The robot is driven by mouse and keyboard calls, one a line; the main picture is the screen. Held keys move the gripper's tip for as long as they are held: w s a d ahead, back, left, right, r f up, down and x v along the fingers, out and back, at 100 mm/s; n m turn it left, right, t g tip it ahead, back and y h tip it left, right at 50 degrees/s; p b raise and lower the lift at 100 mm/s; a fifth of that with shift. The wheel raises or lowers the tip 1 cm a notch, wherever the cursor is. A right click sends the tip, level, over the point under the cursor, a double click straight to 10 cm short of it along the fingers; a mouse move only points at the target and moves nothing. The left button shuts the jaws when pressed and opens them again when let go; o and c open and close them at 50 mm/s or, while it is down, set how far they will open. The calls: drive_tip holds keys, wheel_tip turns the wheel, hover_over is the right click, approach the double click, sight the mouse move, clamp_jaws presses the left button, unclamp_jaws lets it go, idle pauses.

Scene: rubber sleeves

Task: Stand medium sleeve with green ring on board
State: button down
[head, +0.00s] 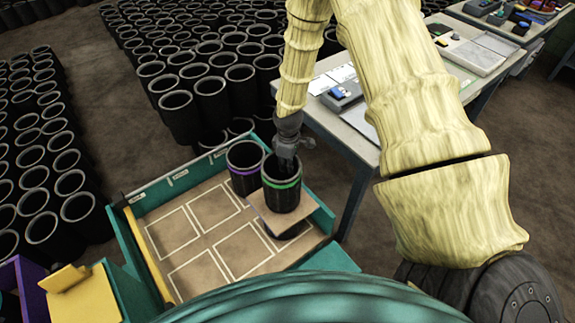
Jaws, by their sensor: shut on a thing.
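The black sleeve with a green ring (281,198) is upright in the head view, near the right end of the teal-edged tray (318,207). My gripper (287,165) reaches down to its open top and is shut on the sleeve's rim; the fingertips are partly hidden. A tan board (262,215) lies right below the sleeve, and I cannot tell whether the sleeve touches it. A dark round thing (291,232) shows partly under the board. A black sleeve with a purple ring (244,180) stands just behind and left.
White outlined rectangles (211,208) on the tray floor are empty at left and front. Many plain black sleeves (177,110) stand behind and at the left. A table (349,120) stands right of the tray. Purple and yellow bins (75,292) are at lower left.

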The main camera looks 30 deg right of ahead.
drive_tip(key=shift+f, duration=0.45)
drive_tip(key=c, duration=1.5)
unclamp_jaws()
drive_tip(key=shift+r+b, duration=1.9)
drive_tip(key=shift+r, duration=4.7)
